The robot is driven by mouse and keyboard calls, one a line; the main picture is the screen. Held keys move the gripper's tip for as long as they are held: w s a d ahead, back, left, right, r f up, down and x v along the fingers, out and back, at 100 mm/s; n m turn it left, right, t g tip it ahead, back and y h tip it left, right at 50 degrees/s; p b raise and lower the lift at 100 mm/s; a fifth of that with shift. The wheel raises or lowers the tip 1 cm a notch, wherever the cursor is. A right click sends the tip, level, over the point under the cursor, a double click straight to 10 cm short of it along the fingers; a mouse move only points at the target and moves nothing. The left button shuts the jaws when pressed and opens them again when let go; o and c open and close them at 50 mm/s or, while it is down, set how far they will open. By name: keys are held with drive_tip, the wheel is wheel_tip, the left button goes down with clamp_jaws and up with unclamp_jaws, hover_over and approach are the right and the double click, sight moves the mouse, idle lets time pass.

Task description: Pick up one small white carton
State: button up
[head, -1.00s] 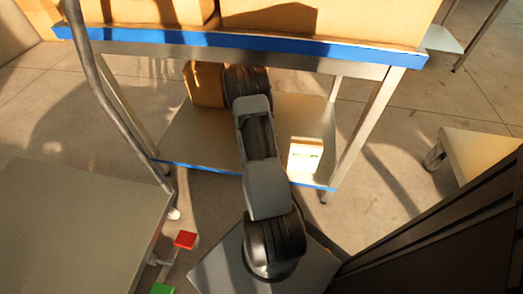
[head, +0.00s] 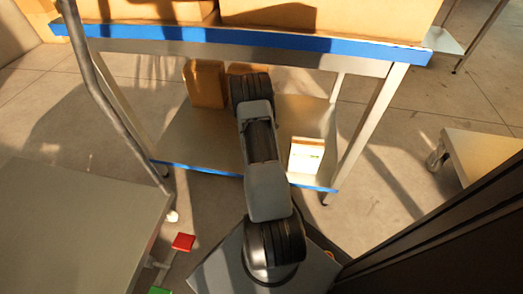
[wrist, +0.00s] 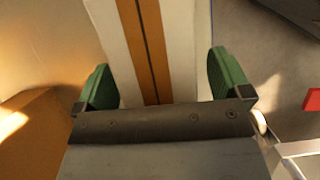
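A small white carton (head: 306,156) stands upright near the front right of the lower shelf (head: 205,140) of the blue-edged table. My arm reaches over the shelf in the head view and hides my gripper there. In the wrist view my gripper (wrist: 165,85) is open, its two green fingers apart. A white box face with a brown stripe (wrist: 153,50), which looks like a small carton, lies between or just beyond the fingers. Narrow gaps show on both sides of it. I cannot tell how deep it sits between them, or whether it is the carton seen in the head view.
Brown boxes stand at the back of the lower shelf, one at left (head: 206,84). Large cardboard boxes (head: 270,15) fill the tabletop above. A grey cart (head: 75,225) is at left, with a red block (head: 183,242) beside it. A low cart (head: 480,155) is at right.

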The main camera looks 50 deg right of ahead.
clamp_jaws()
drive_tip(key=shift+w, duration=0.1)
idle(0.7)
